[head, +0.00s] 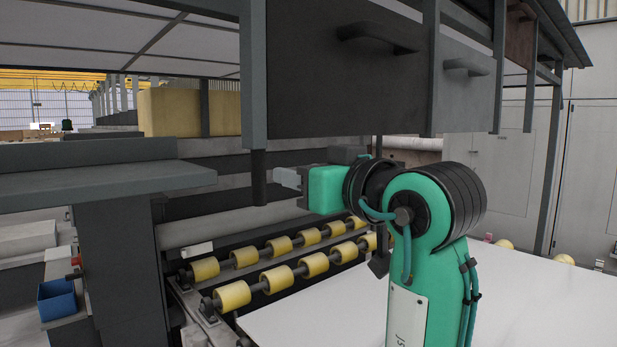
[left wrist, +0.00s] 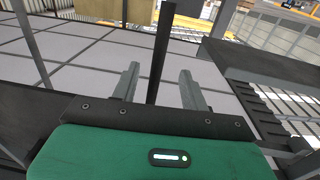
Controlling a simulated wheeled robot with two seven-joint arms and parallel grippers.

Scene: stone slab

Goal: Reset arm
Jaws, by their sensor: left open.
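One green and black arm of mine rises from the lower right of the head view and bends to the left. The dark post in front of its fingers matches the left wrist view, so I take it as my left arm. My left gripper (head: 287,178) points left, close to the lower end of a dark post (head: 259,178). In the left wrist view, my left gripper (left wrist: 158,88) has its two grey fingers apart. The dark post (left wrist: 159,50) shows between them; I cannot tell whether they touch it. No object is held. My right gripper is not in view.
A large pale slab (head: 320,308) lies low beside yellow rollers (head: 232,297). Grey cabinets (head: 352,65) hang above the arm. A dark shelf (head: 100,180) and a blue bin (head: 57,299) stand at the left. Clear space shows above the slab at right.

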